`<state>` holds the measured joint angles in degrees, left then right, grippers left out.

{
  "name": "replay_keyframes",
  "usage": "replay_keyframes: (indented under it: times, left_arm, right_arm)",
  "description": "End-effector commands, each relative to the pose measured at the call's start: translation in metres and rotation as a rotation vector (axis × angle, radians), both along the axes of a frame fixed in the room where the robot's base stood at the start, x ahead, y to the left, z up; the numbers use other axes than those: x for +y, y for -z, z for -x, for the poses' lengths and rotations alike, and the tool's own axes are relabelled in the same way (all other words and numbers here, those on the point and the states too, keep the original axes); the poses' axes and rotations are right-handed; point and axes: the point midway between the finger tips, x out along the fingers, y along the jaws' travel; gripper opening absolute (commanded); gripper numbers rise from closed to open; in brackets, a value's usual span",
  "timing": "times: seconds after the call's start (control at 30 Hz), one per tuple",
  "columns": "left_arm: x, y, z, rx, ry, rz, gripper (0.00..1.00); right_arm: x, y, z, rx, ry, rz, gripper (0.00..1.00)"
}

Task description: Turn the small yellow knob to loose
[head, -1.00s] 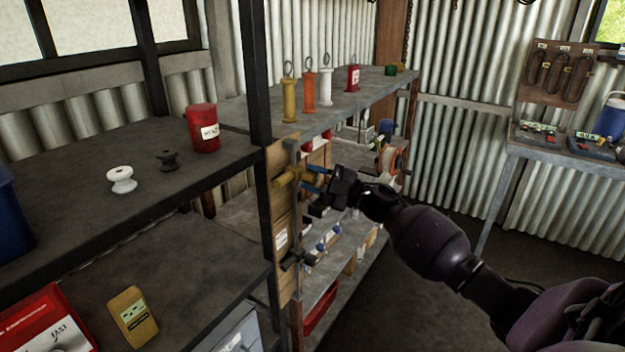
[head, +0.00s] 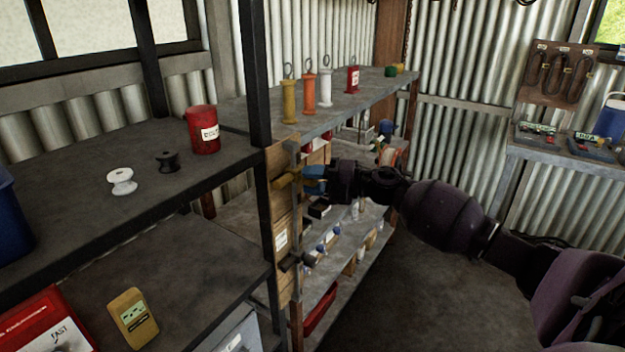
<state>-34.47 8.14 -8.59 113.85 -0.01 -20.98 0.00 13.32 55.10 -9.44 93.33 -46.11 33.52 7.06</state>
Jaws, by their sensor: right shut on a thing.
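My right gripper (head: 312,180), with blue fingers, reaches in from the right and is shut on the knob. The fingers hide the knob's right part, and no pointer or mark on it can be read. My left gripper is out of view.
A black clamp-like part (head: 292,262) sits lower on the same board. A black shelf post (head: 256,110) stands just left. The shelf (head: 345,112) above holds several ringed coloured cylinders. Open floor (head: 400,300) lies below my right arm.

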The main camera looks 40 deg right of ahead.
Motion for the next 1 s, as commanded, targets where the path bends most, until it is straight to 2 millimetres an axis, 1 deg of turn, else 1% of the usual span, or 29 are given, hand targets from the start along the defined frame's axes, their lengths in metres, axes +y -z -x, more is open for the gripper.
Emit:
replay_keyframes:
  times: [0.2,0.63,0.67,0.7,0.8,1.0]
  left_arm:
    - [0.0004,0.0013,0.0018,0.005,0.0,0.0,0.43]
    - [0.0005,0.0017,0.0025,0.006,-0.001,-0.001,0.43]
    - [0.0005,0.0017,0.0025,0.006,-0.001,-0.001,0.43]
    - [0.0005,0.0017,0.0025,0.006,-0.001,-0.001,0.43]
    - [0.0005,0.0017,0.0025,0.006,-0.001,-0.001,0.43]
    - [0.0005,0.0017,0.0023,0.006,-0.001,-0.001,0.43]
  right_arm:
    - [0.0004,0.0,0.0001,-0.015,-0.001,0.038,0.12]
    - [0.0005,0.0001,0.0001,-0.018,-0.002,0.044,0.12]
    - [0.0005,0.0001,0.0001,-0.018,-0.002,0.044,0.4]
    - [0.0005,0.0001,0.0001,-0.018,-0.001,0.044,0.46]
    - [0.0004,0.0,0.0001,-0.017,-0.001,0.043,0.6]
    - [0.0003,0.0001,0.0,-0.018,-0.001,0.043,0.6]
